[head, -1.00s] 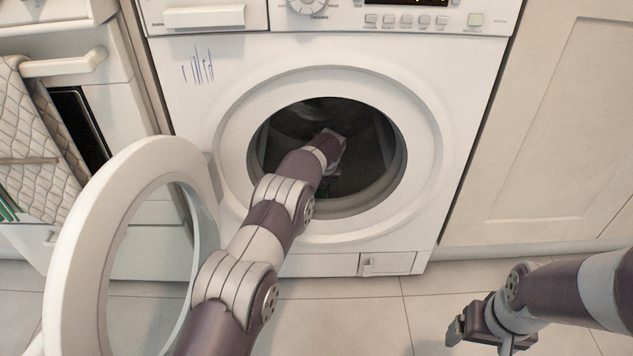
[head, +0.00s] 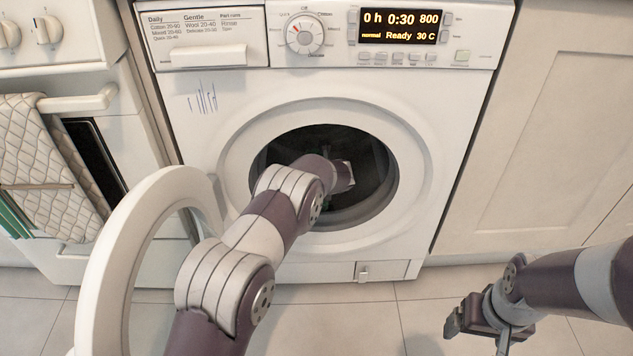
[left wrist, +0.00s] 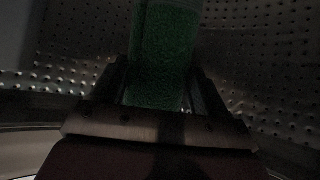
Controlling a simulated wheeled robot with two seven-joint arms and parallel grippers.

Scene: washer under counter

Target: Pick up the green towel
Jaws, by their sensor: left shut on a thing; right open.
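The green towel (left wrist: 165,40) stands between the two fingers of my left gripper (left wrist: 160,85) in the left wrist view, dimly lit inside the perforated metal drum. The left gripper is shut on it. In the head view my left arm reaches through the round opening of the washer (head: 440,120), and the gripper and towel are mostly lost in the dark drum. My right gripper (head: 478,325) is open and empty, low over the floor at the lower right.
The washer's round door (head: 100,285) hangs open on the left, close beside my left arm. The opening's rim (head: 405,130) surrounds the arm. A quilted cloth (head: 40,165) hangs on the oven handle at left, with a green strip beside it. The floor at right is clear.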

